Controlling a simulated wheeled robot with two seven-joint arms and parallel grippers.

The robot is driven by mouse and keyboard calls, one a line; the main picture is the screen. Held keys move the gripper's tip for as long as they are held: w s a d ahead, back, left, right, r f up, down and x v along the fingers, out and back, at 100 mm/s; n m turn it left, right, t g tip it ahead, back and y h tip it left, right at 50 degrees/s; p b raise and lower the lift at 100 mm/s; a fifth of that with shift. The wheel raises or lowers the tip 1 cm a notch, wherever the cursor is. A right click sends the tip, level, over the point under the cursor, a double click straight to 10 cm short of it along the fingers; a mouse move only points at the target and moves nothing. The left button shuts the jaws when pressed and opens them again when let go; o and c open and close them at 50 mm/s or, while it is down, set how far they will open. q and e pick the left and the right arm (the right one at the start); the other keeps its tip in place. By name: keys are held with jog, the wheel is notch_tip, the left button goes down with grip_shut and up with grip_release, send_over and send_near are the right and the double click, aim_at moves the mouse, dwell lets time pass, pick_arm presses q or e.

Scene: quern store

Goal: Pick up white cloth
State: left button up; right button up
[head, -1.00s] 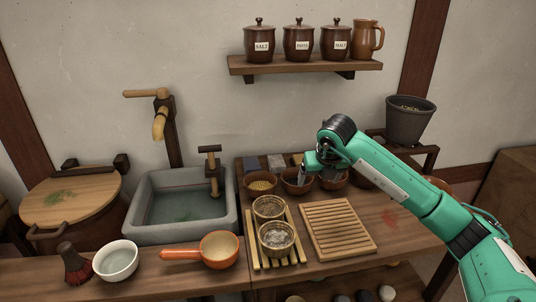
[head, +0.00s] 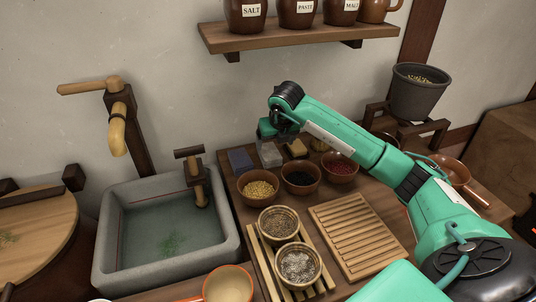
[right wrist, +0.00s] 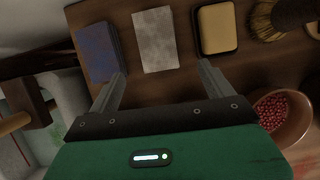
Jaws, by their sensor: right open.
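The white cloth (right wrist: 155,40) lies flat on the wooden counter in the right wrist view, a pale, textured rectangle between a blue cloth (right wrist: 97,50) and a yellow sponge-like block (right wrist: 217,30). In the head view the white cloth (head: 271,155) shows only in part, at the back of the counter under my right gripper. My right gripper (right wrist: 162,76) is open and empty, its fingers pointing toward the cloth's near end without gripping it. In the head view my right gripper (head: 268,136) is above the back of the counter. My left gripper is not in view.
Bowls of yellow grain (head: 258,188), dark berries (head: 300,178) and red berries (head: 341,167) stand in front of the cloths. A brush (right wrist: 268,20) lies beyond the sponge. A stone sink (head: 228,245) is at left. A shelf (head: 300,38) with jars hangs above.

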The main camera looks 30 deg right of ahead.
aim_at(270, 153)
jog(key=x, duration=0.8)
jog(key=shift+w+f, duration=0.1)
jog(key=shift+w, duration=0.3)
jog(key=c, duration=1.1)
notch_tip(270, 153, up, 10)
jog(key=shift+r, duration=0.1)
jog(key=o, duration=0.5)
jog(key=c, duration=0.4)
